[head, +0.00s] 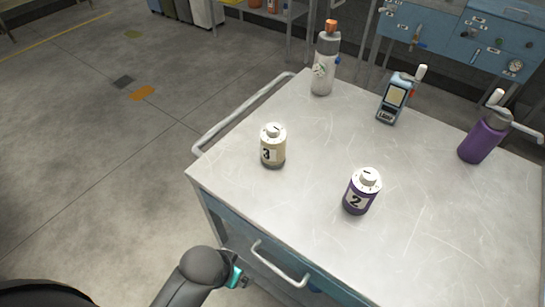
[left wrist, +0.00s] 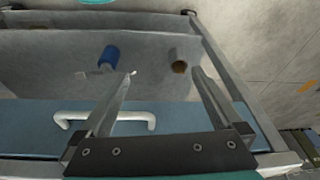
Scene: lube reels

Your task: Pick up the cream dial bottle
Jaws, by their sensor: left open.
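The cream dial bottle (head: 272,152) stands upright on the cart top near its left edge, with a white dial cap and a label reading 3. A purple dial bottle (head: 360,194) labelled 2 stands to its right and nearer the front. My left gripper is open and empty in the left wrist view (left wrist: 162,80). In the head view its arm is low in front of the cart, below the top and well short of the bottle. I cannot make out the cream bottle in the left wrist view. My right gripper is not in view.
The metal cart top (head: 300,215) is clear around both dial bottles. Behind are a grey orange-capped bottle (head: 325,65), a handheld device (head: 395,98) and a purple pump bottle (head: 483,140). A side rail (head: 243,112) and drawer handle (head: 278,264) stick out. A blue cylinder (left wrist: 109,56) shows in the left wrist view.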

